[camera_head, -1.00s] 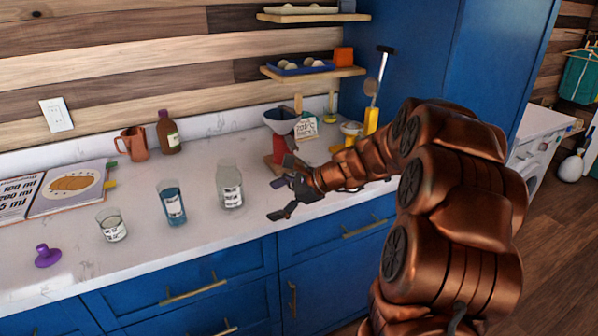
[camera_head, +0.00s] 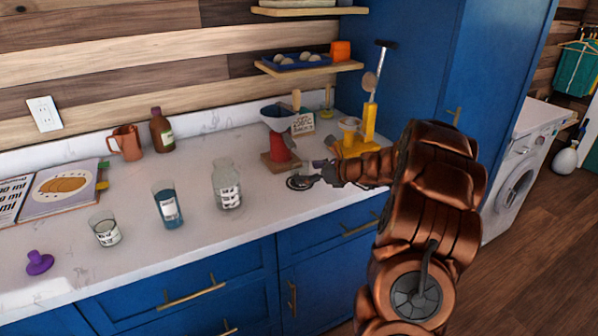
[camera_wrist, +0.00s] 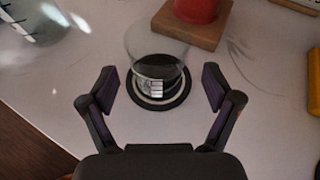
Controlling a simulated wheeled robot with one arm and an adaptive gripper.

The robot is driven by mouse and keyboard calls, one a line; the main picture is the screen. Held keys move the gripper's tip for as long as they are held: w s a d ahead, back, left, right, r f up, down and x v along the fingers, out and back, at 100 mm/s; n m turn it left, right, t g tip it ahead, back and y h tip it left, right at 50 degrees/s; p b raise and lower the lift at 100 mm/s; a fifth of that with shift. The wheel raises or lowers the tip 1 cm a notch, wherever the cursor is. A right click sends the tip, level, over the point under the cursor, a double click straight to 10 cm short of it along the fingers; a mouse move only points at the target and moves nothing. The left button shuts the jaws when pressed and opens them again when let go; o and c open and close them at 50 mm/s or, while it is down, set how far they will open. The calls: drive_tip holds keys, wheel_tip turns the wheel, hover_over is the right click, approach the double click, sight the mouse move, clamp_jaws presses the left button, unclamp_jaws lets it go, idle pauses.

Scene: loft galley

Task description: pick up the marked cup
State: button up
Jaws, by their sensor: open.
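In the wrist view a clear glass cup (camera_wrist: 158,68) with a small black-and-white label stands on a dark round disc with a pale ring (camera_wrist: 158,104). My gripper (camera_wrist: 161,88) is open, one finger on each side of the cup with a gap at both sides. In the head view my gripper (camera_head: 318,176) is low over the counter beside the dark ringed disc (camera_head: 298,183); the clear cup cannot be made out there. Other labelled vessels are a small glass (camera_head: 105,231), a glass of blue liquid (camera_head: 168,207) and a clear jar (camera_head: 227,186).
A red stand with a blue-grey funnel (camera_head: 279,120) on a wooden base is just behind the disc. A yellow stand (camera_head: 368,125) is to the right. A purple knobbed object (camera_head: 38,262), book (camera_head: 62,190), copper jug (camera_head: 126,142) and brown bottle (camera_head: 161,130) lie left.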

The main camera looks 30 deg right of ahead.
sight(308, 172)
drive_tip(key=shift+x, duration=1.6)
drive_tip(key=shift+a, duration=0.1)
drive_tip(key=c, duration=1.3)
